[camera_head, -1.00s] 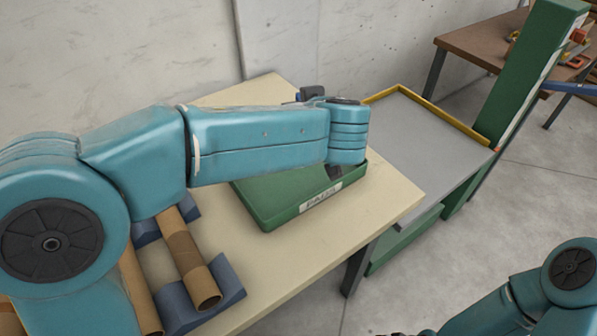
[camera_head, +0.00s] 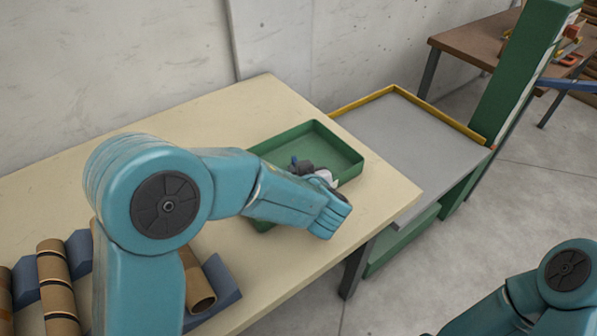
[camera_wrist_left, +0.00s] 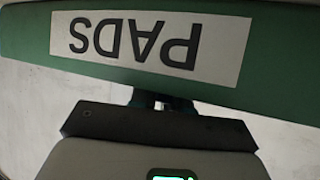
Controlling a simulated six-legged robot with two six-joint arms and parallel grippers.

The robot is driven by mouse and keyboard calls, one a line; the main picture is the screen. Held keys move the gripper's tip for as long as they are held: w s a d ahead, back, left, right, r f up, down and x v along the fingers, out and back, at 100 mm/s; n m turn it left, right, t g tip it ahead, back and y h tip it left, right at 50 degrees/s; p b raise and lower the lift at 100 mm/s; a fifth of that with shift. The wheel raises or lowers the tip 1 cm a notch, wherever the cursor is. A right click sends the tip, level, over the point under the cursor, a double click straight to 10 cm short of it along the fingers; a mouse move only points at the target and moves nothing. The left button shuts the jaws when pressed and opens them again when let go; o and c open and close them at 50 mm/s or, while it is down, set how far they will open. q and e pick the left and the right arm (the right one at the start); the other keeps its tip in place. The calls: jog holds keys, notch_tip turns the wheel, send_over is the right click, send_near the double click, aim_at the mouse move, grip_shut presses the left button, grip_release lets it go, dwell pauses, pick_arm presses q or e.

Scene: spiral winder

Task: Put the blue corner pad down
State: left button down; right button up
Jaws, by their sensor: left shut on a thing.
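A green tray (camera_head: 343,138) labelled PADS stands on the table. Its front wall and upside-down label (camera_wrist_left: 150,42) fill the top of the left wrist view. My left gripper (camera_head: 301,166) is over the tray's inside, partly hidden by its own wrist. It is shut on the blue corner pad (camera_head: 294,160), of which only a small blue bit shows. In the left wrist view, the gripper's tips (camera_wrist_left: 160,100) are mostly hidden by the tray wall and the dark gripper body. I cannot tell whether the pad touches the tray floor. My right gripper is out of view.
The cream table (camera_head: 215,112) is clear behind the tray. Cardboard tubes (camera_head: 57,285) lie in blue cradles (camera_head: 216,285) at the front left. A grey platform (camera_head: 410,145) with a yellow rim and a green post (camera_head: 515,75) stand to the right.

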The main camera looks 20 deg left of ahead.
pick_arm(q)
jog(key=shift+f+b, duration=0.15)
jog(key=shift+b, duration=0.2)
jog(key=c, duration=1.1)
grip_release()
jog(key=shift+r+p, duration=0.25)
jog(key=shift+p, duration=0.05)
jog(key=shift+s+d+r, duration=0.15)
jog(key=v, duration=1.1)
jog(key=shift+s, duration=0.25)
